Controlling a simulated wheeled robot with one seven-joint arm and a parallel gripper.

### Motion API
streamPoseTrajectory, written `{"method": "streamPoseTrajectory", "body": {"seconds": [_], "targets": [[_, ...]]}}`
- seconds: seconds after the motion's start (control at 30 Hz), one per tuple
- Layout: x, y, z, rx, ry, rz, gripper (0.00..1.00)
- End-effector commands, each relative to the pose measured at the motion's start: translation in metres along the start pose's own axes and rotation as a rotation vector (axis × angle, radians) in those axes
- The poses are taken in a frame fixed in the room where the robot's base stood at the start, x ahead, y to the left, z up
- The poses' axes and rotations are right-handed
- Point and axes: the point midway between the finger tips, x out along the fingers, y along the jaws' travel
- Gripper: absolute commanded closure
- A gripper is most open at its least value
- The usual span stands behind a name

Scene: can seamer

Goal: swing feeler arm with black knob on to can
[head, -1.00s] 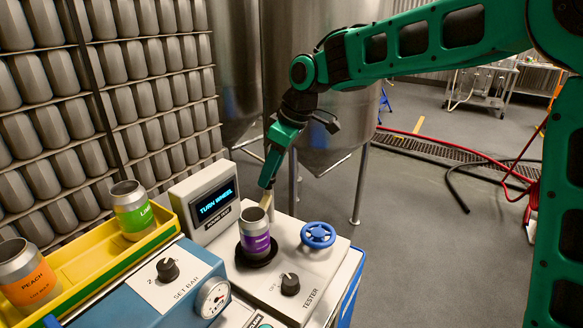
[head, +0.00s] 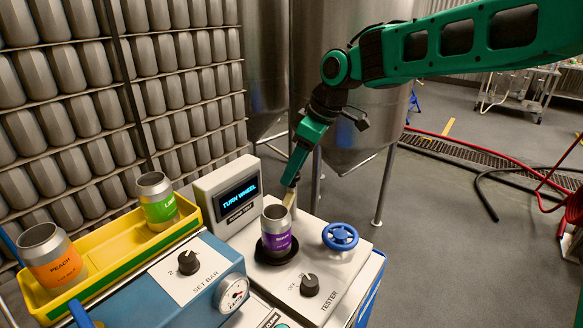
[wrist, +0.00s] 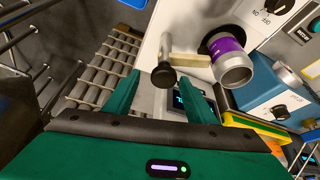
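The can with a purple label (head: 277,240) stands upright and open-topped on the black round seat of the tester; it also shows in the wrist view (wrist: 229,52). The cream feeler arm (wrist: 190,61) reaches from its black knob (wrist: 163,76) to beside the can's rim; I cannot tell whether it touches. In the head view the feeler arm (head: 290,197) shows just behind the rim, with its knob hidden by my gripper. My gripper (wrist: 160,78) is open, with the knob between or just beyond its fingertips. In the head view my gripper (head: 290,183) hangs above and behind the can.
The tester (head: 330,265) carries a blue handwheel (head: 340,237) and a black switch (head: 310,285). Its display (head: 238,198) reads "TURN WHEEL". A yellow tray (head: 115,255) with peach (head: 53,262) and lime (head: 158,203) cans stands left, behind the blue set-bar box (head: 190,285).

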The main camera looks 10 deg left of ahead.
Motion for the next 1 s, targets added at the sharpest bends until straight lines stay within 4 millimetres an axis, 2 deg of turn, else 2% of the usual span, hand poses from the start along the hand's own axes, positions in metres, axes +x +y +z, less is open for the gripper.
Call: {"method": "streamPoseTrajectory", "body": {"seconds": [0.17, 0.27, 0.7, 0.83, 1.0], "targets": [[-0.001, -0.001, 0.001, 0.000, -0.002, -0.002, 0.50], [-0.009, -0.001, 0.000, -0.001, 0.000, -0.002, 0.50], [-0.085, 0.003, 0.000, 0.001, 0.000, 0.001, 0.50], [-0.099, 0.004, 0.000, 0.002, -0.001, 0.000, 0.50], [-0.106, 0.003, 0.000, 0.001, -0.001, -0.001, 0.50]]}}
